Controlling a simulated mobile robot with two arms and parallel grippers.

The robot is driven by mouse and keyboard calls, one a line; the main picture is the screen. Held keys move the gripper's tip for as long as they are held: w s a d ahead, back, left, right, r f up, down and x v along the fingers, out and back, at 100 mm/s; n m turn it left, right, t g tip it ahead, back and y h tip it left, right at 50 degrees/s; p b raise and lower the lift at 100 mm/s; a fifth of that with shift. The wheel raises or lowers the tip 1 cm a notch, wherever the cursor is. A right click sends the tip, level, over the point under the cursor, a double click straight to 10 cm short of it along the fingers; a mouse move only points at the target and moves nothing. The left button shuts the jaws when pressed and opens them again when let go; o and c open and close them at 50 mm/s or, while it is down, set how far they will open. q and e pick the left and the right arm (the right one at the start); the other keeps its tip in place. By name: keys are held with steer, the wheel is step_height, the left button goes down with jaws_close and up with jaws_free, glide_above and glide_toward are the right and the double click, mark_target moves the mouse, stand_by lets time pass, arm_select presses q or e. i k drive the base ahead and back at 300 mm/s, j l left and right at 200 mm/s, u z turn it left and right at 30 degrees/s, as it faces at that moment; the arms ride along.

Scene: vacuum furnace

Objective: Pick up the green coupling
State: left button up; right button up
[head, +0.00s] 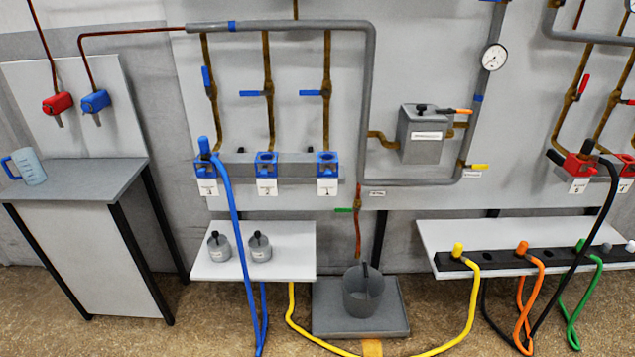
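The green coupling (581,246) stands upright in the black holder strip (500,262) on the white shelf at the right in the head view. A green hose (586,308) runs from it down to the floor. An orange coupling (521,248) stands to its left in the same strip, with a yellow coupling (458,250) farther left. A black hose (598,215) passes in front of the strip just beside the green coupling. Neither of my grippers is in view.
Blue sockets (266,165) and red sockets (580,164) are on the wall panel. A blue hose (231,225) hangs from the left blue socket. A grey bucket (362,300) stands on a low platform. Hoses loop over the floor between the two white shelves.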

mark_target(581, 241)
steer(key=z, duration=1.55)
steer(key=i+l+u, duration=0.15)
steer(key=i+l, duration=0.25)
steer(key=i+l+u, duration=0.15)
steer(key=i+l, duration=0.25)
steer(key=i+l+u, duration=0.15)
steer(key=i+l, duration=0.25)
steer(key=l, duration=0.25)
